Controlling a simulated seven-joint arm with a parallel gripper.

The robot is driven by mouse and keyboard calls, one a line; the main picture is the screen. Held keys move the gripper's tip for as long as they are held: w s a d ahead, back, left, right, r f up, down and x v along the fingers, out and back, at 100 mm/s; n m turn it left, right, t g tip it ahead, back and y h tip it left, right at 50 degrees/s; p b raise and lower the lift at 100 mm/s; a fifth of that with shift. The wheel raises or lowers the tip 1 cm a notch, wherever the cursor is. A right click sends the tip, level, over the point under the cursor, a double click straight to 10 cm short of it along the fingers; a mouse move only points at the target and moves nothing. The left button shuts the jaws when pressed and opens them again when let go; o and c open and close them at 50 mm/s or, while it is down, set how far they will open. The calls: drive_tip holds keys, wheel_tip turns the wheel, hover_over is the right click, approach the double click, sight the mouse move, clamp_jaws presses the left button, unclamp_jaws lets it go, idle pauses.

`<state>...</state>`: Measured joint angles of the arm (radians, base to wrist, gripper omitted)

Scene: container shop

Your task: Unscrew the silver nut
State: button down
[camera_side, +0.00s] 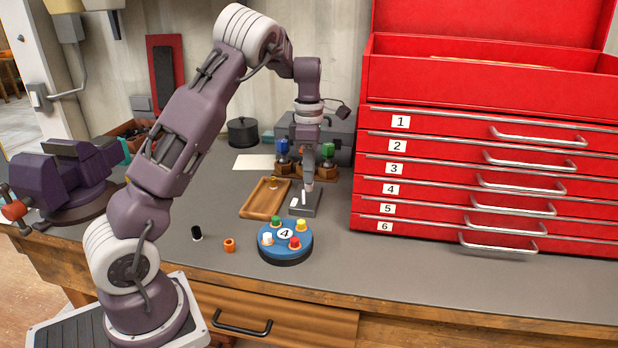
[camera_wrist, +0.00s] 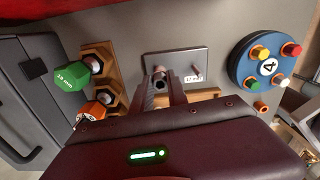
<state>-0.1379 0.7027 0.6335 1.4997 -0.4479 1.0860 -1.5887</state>
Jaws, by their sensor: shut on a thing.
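The grey metal block (camera_side: 303,203) stands on the bench beside the wooden tray. It also shows in the wrist view (camera_wrist: 178,60), with a label that appears to read 17 mm. My gripper (camera_side: 308,186) points straight down over the block, with its fingertips close to the top. In the wrist view my gripper (camera_wrist: 162,78) is shut on the silver nut (camera_wrist: 160,84), which is mostly hidden between the fingers. A small pale peg stands on the block beside the fingers. I cannot tell how far up its thread the nut sits.
The wooden tray (camera_side: 263,207) lies left of the block. A blue round stand (camera_side: 285,252) marked 4 holds coloured caps in front. Driver tools (camera_side: 283,147) stand in a wooden rack behind. The red drawer cabinet (camera_side: 480,160) is close on the right.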

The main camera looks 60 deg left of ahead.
drive_tip(key=n, duration=0.5)
drive_tip(key=c, duration=1.3)
unclamp_jaws()
drive_tip(key=shift+c, duration=1.1)
